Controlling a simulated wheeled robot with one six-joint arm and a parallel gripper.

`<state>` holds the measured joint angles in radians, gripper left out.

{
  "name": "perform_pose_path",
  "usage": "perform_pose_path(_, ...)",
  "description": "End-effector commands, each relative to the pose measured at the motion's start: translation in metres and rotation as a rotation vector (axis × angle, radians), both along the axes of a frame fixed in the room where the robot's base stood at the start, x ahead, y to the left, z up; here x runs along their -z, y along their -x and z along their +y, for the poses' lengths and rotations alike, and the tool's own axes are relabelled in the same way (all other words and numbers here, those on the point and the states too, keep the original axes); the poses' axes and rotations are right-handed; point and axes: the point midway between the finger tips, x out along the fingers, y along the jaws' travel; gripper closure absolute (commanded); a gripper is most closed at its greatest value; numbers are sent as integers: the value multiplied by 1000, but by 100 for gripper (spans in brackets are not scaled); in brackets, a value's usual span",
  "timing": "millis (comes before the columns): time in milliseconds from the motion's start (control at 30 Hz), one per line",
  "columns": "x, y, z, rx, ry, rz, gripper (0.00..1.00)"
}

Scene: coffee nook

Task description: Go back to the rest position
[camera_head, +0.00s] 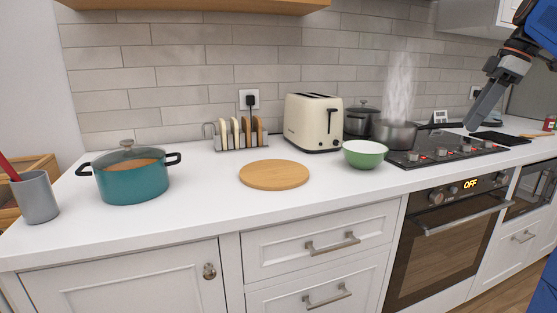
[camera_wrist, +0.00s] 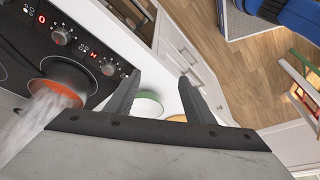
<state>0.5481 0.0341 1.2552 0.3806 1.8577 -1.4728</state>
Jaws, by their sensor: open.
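My gripper (camera_head: 484,106) hangs at the upper right in the head view, above the right part of the hob and clear of the counter. In the wrist view its two dark fingers (camera_wrist: 158,92) stand apart with nothing held between them. Beyond them, farther off, part of the green bowl (camera_wrist: 148,103) shows. In the head view the green bowl (camera_head: 365,155) stands on the counter, left of the hob.
A steaming pot (camera_head: 396,136) stands on the black hob (camera_head: 450,148), left of my gripper. A toaster (camera_head: 313,122), toast rack (camera_head: 238,145), round wooden board (camera_head: 274,175) and teal pot (camera_head: 133,182) stand farther left. The front counter is clear.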

Motion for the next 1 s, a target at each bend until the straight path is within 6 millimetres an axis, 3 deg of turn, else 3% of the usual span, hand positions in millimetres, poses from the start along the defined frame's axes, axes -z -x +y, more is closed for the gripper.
perform_pose_path(367,39,35,61,207,32,41,51)
perform_pose_path(700,119,102,127,510,68,57,51)
perform_pose_path(1000,208,172,167,747,71,27,51)
